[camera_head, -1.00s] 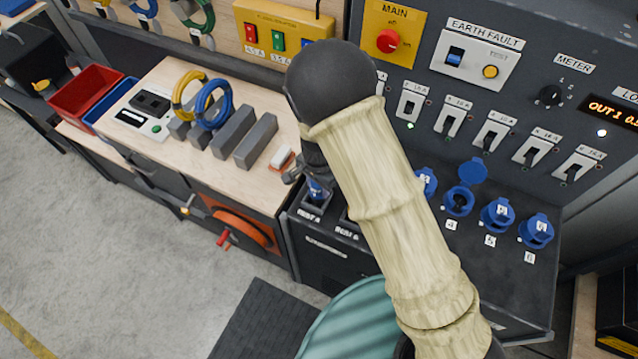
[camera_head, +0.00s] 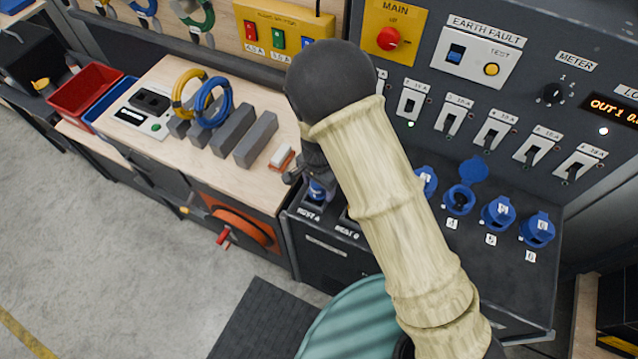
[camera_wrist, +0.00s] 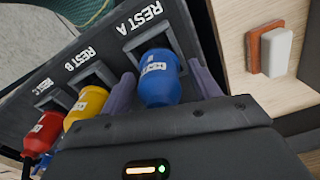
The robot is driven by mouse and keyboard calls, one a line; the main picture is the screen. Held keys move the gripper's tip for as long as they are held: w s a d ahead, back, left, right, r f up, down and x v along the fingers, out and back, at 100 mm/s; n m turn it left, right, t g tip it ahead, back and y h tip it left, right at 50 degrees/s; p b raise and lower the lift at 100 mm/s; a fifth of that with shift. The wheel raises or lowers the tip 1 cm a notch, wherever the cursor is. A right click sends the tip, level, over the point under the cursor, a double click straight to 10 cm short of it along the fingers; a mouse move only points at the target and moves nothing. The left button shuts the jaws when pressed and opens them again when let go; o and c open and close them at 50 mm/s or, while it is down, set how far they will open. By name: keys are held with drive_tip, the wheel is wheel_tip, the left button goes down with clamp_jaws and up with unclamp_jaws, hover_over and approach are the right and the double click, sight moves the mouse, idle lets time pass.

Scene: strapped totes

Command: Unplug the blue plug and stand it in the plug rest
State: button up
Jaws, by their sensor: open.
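The blue plug (camera_wrist: 160,80) stands in the socket marked REST A (camera_wrist: 150,40) in the wrist view, with a small white label on its side. In the head view the blue plug (camera_head: 318,190) shows only in part beside my arm. My gripper (camera_wrist: 165,95) is open, with one finger on each side of the blue plug; I cannot tell whether either finger touches it. In the head view my arm hides most of the gripper.
A yellow plug (camera_wrist: 88,104) stands at REST B and a red plug (camera_wrist: 44,134) at REST C. Blue sockets (camera_head: 497,213) line the right of the panel, one with its lid raised. A wooden bench (camera_head: 180,90) with grey blocks stands at left.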

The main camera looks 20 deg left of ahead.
wheel_tip(320, 180, up, 18)
drive_tip(key=b, duration=0.3)
drive_tip(key=shift+f, duration=0.25)
idle(0.4)
drive_tip(key=d+n+t, duration=0.1)
drive_tip(key=d+n, duration=0.1)
drive_tip(key=d, duration=2.3)
drive_tip(key=s+d+n+t, duration=0.1)
drive_tip(key=s+d, duration=0.3)
drive_tip(key=d, duration=0.4)
drive_tip(key=shift+s+r+n+t, duration=0.15)
drive_tip(key=shift+r+n+t, duration=0.2)
drive_tip(key=shift+n, duration=0.15)
